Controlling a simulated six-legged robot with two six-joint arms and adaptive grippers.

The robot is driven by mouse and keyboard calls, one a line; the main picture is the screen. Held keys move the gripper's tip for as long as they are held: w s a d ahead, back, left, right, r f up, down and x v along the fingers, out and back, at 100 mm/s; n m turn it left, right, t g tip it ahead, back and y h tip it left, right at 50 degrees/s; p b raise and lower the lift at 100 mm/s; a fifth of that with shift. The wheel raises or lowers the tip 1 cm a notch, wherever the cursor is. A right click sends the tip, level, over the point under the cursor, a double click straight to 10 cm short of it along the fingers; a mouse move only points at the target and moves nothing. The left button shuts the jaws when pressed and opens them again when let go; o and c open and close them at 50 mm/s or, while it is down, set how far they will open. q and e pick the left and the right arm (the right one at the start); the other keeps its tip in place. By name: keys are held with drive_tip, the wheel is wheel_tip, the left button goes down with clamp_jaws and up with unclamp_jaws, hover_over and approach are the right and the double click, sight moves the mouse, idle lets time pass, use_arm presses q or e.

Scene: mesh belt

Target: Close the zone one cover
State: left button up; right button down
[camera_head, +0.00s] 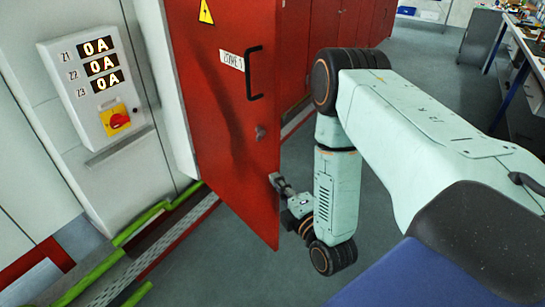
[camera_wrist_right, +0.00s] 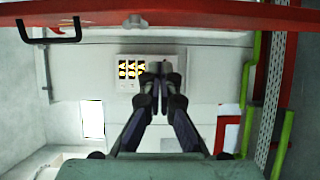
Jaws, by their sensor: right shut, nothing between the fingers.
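The zone one cover (camera_head: 215,90) is a red panel with a yellow warning triangle, a "ZONE 1" label and a black handle (camera_head: 254,73). It stands swung out from the pale frame on its left. In the right wrist view the cover (camera_wrist_right: 200,14) is a red band across the top, with its handle (camera_wrist_right: 62,32) at upper left. My right gripper (camera_head: 277,181) is at the cover's free edge, low down and below the handle; I cannot tell if it touches. In the wrist view its fingers (camera_wrist_right: 157,72) are together and empty. My left gripper is not in view.
A control box (camera_head: 97,85) with three "0A" readouts and a red knob (camera_head: 119,121) is on the left wall. Green rails (camera_head: 145,222) and a mesh strip (camera_head: 160,250) run along the floor below. More red panels (camera_head: 335,25) line the back.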

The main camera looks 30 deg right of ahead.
sight(272, 155)
drive_tip(key=w+d, duration=0.1)
drive_tip(key=w, duration=0.2)
drive_tip(key=w+d, duration=0.1)
drive_tip(key=w, duration=0.2)
drive_tip(key=w+d+p, duration=0.1)
drive_tip(key=w+d, duration=0.1)
drive_tip(key=w, duration=0.1)
drive_tip(key=shift+w+r, duration=0.1)
drive_tip(key=shift+w, duration=0.2)
drive_tip(key=shift+s+r, duration=0.1)
drive_tip(key=shift+s+d, duration=0.15)
drive_tip(key=shift+d, duration=0.05)
drive_tip(key=shift+w+d, duration=0.1)
drive_tip(key=shift+w, duration=0.1)
